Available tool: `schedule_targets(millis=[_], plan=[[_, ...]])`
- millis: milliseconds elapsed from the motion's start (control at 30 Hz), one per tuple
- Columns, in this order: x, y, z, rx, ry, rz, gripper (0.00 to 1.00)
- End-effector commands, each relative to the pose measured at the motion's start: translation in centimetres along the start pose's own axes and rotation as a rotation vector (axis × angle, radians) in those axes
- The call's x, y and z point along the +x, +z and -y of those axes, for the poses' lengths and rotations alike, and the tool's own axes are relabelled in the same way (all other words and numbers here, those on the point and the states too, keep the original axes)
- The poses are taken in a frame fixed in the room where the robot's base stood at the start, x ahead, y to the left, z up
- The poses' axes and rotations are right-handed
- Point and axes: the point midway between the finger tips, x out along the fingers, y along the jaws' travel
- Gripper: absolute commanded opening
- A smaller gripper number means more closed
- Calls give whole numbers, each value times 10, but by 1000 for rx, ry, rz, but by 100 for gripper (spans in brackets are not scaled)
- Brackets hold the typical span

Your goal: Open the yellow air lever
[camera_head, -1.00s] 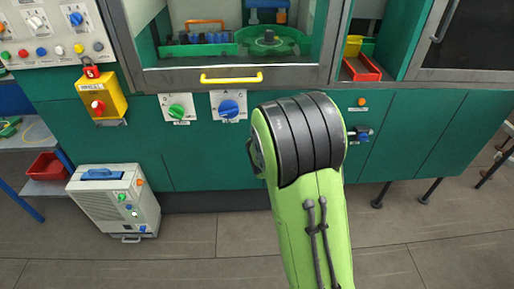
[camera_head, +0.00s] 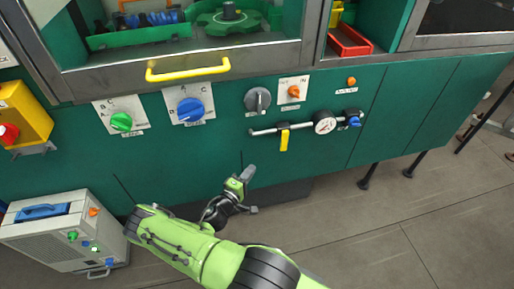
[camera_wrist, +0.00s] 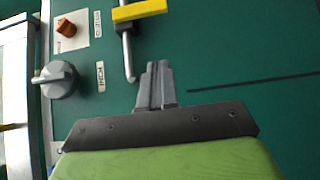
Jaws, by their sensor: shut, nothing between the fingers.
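The yellow air lever (camera_head: 284,140) hangs pointing down from a thin metal pipe (camera_head: 262,131) on the green cabinet front. It also shows at the top of the wrist view (camera_wrist: 140,11), with a bent end of the pipe beside it. My gripper (camera_head: 248,172) is below and left of the lever in the head view, apart from it. In the wrist view my gripper (camera_wrist: 157,68) has its grey fingers together with nothing between them, in front of the green panel. The lever is clear of the fingers there.
On the same pipe are a round gauge (camera_head: 325,122) and a blue knob (camera_head: 352,118). A grey knob (camera_head: 257,99) and an orange switch (camera_head: 293,91) are above. Blue and green dials are further left. A grey portable unit (camera_head: 55,235) stands on the floor.

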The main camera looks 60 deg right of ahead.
Motion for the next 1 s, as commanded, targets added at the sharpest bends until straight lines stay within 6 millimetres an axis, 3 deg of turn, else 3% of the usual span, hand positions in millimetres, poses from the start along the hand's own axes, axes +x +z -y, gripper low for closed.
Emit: schedule_targets(millis=[367, 800, 1000], plan=[[8, 0, 0, 3, -1, 4, 0], [101, 2, 2, 5, 0, 5, 0], [123, 24, 1, 0, -1, 6, 0]])
